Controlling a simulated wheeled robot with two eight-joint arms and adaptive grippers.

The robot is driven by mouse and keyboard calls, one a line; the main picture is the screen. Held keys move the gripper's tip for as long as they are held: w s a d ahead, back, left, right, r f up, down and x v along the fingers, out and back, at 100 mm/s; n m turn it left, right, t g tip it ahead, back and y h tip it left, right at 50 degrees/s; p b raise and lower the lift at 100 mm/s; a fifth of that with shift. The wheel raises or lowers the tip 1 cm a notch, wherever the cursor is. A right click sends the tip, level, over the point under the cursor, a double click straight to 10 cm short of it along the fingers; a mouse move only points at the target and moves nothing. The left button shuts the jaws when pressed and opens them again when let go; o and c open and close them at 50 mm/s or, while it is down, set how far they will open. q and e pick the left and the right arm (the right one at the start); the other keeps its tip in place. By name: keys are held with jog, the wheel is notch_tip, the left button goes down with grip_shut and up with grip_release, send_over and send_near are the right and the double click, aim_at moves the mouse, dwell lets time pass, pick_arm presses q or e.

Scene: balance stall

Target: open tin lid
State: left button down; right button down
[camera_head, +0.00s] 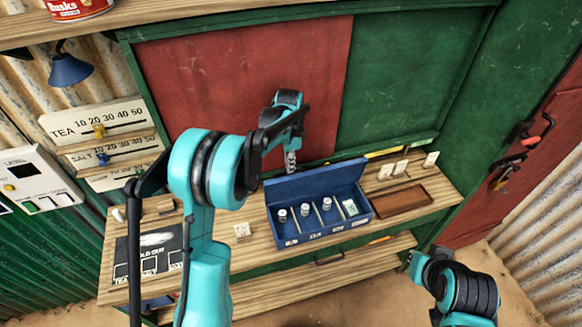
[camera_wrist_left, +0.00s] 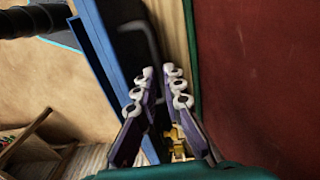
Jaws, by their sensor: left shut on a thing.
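The blue tin (camera_head: 322,236) stands on the wooden counter, with small metal weights and a pale packet in its compartments. Its lid (camera_head: 318,180) is raised at the back, steeply tilted.
A brown tray (camera_head: 402,200) lies right of the tin, with white cards (camera_head: 393,170) behind it. The red board (camera_head: 240,75) stands close behind my left gripper.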

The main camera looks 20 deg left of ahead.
pick_arm(q)
jog(key=shift+a+f, duration=0.15)
jog(key=shift+f, duration=0.2)
pick_arm(e)
jog(key=shift+f, duration=0.15)
pick_arm(q)
jog(key=c, duration=1.7)
grip_release()
jog(key=shift+w+f, duration=0.1)
jog(key=shift+c, duration=0.2)
jog(key=shift+o, duration=0.6)
jog(key=shift+w+a+f, duration=0.25)
jog(key=shift+w+a, duration=0.05)
jog(key=shift+w, duration=0.2)
notch_tip(320, 180, up, 13)
jog(key=shift+s+d+f, duration=0.15)
jog(key=shift+s+f, duration=0.05)
jog(key=shift+s, duration=0.05)
pick_arm(e)
jog(key=shift+w+a, duration=0.2)
jog(key=shift+w, duration=0.25)
